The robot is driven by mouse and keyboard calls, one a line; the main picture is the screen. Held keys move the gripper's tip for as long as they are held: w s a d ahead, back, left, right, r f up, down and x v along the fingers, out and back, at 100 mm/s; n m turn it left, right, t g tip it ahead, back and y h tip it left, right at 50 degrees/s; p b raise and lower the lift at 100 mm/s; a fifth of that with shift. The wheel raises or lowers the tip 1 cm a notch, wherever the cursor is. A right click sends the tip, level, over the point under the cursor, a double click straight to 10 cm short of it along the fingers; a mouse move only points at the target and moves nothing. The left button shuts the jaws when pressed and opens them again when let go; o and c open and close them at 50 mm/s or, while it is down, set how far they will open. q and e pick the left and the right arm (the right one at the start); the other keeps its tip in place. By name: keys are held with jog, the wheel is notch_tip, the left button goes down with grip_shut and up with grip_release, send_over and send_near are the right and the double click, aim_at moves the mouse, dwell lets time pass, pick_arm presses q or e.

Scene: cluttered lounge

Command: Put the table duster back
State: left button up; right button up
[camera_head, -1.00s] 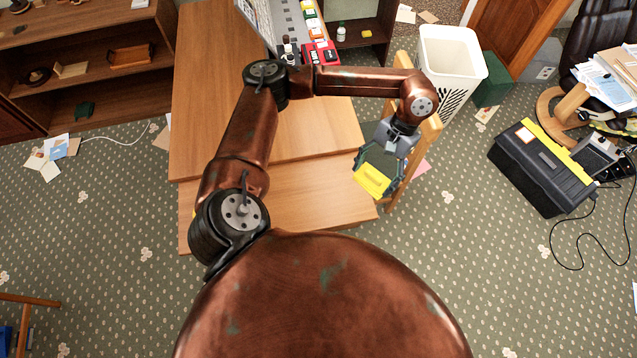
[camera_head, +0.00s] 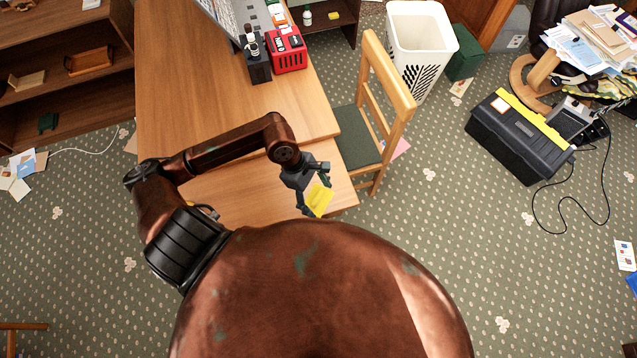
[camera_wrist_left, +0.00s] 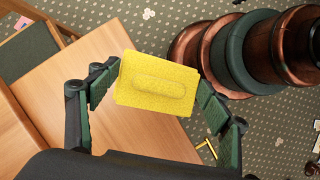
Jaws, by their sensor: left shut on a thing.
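The table duster, a yellow block with a raised rounded bar on its face, shows in the head view (camera_head: 319,200) and fills the middle of the left wrist view (camera_wrist_left: 157,82). My left gripper (camera_head: 316,191) is shut on it; the dark green fingers press its two sides in the left wrist view. It is held in the air by the front right corner of the wooden desk (camera_head: 240,192). Whether it touches the desk edge cannot be told. My right gripper is not in view.
A wooden chair (camera_head: 387,92) with a dark seat stands right of the desk. A red box (camera_head: 287,50) and a black holder (camera_head: 257,62) stand at the desk's back. A white basket (camera_head: 421,50) and black toolbox (camera_head: 520,137) are on the carpet.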

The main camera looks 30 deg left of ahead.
aim_at(308, 202)
pick_arm(q)
jog(key=a+n, duration=0.1)
jog(key=n, duration=0.1)
jog(key=s+a+n+t, duration=0.1)
jog(key=n, duration=0.1)
jog(key=s+f+n+t+y, duration=0.1)
jog(key=n, duration=0.1)
jog(key=shift+s+a+n+b, duration=0.2)
jog(key=shift+a+n+b, duration=0.1)
jog(key=shift+a, duration=0.1)
jog(key=w+a+f, duration=0.1)
jog(key=w+f, duration=0.2)
jog(key=w, duration=0.1)
jog(key=w+a+f+n, duration=0.1)
jog(key=w+f, duration=0.2)
jog(key=w, duration=0.1)
jog(key=w+a+f+n+t, duration=0.1)
jog(key=w+f, duration=0.2)
jog(key=w, duration=0.1)
jog(key=shift+w+a+f+y, duration=0.1)
jog(key=shift+w+a+y, duration=0.2)
jog(key=shift+w+a, duration=0.1)
jog(key=shift+w+f, duration=0.1)
jog(key=shift+f, duration=0.05)
jog(key=shift+w+f+b, duration=0.1)
jog(key=shift+f+b, duration=0.3)
jog(key=shift+f, duration=1.3)
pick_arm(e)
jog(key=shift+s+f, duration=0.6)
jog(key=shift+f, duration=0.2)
